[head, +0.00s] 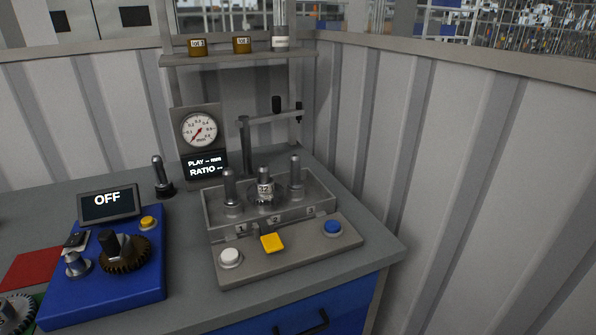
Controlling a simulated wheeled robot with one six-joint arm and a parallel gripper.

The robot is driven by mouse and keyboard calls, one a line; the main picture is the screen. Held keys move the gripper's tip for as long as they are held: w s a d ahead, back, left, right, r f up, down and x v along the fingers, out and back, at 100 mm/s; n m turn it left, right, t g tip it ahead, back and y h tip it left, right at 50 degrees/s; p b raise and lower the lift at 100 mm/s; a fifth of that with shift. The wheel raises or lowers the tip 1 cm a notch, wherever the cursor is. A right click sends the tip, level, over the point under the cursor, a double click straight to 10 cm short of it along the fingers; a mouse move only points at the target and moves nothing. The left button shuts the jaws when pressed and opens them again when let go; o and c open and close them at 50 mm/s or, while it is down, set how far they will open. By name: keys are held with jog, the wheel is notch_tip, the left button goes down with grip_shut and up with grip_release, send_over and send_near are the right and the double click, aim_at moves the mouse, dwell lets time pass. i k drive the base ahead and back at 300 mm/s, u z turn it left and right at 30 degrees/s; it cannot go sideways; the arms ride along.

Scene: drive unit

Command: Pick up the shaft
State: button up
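Several upright metal pins could be the shaft; I cannot tell which one is meant. Three stand in a clear-walled fixture (214,221) with slots marked 1, 2 and 3: a left pin (230,187), a middle pin (264,190) with a "32" label, and a right pin (295,173). Another dark pin (158,172) stands upright on a round base on the bench, left of the fixture. My gripper is not in view.
A blue unit (105,297) with a brown gear (135,258) and an OFF screen (109,203) stands left. A dial gauge (199,130) and shelf (220,59) rise behind.

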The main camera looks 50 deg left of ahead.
aim_at(296, 184)
jog(key=u, duration=0.35)
jog(key=i, duration=0.6)
jog(key=u, duration=1.2)
jog(key=i, duration=0.6)
jog(key=u, duration=0.6)
